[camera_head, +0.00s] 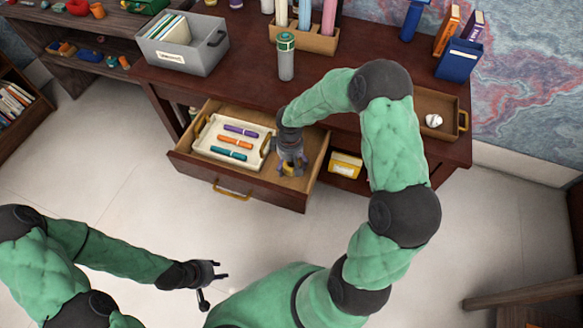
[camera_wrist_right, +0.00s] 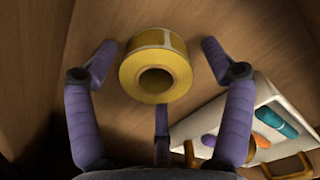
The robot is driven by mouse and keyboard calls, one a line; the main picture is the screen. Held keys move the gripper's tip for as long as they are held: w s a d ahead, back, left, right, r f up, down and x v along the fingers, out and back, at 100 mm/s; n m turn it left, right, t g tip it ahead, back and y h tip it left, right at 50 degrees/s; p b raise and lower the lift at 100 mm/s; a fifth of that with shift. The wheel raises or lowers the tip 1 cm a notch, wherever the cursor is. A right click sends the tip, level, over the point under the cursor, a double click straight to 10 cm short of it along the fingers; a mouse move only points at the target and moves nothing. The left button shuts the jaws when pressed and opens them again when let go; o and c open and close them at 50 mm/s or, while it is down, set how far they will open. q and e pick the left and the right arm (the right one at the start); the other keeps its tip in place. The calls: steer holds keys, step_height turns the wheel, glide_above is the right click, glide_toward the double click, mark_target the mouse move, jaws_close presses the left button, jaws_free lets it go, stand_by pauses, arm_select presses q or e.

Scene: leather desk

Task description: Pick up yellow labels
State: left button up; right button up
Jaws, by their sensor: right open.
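A roll of yellow labels (camera_wrist_right: 150,83) lies in the open drawer (camera_head: 190,162), with its round core hole facing the right wrist camera. In the head view only a little of the roll (camera_head: 287,170) shows under my gripper. My right gripper (camera_wrist_right: 158,60) points down into the drawer, with its fingers spread on both sides of the roll and a third finger below it. Gaps show between the fingers and the roll. My left gripper (camera_head: 215,281) is open and empty over the floor, away from the desk.
A white tray (camera_head: 203,149) with purple, orange and teal markers fills the drawer's left part, close to my right gripper. A yellow box (camera_head: 345,164) sits on the shelf under the desk. A grey-green bottle (camera_head: 286,60) stands on the desktop behind the drawer.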

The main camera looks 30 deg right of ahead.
steer(key=shift+r, duration=0.1)
steer(key=c, duration=1.2)
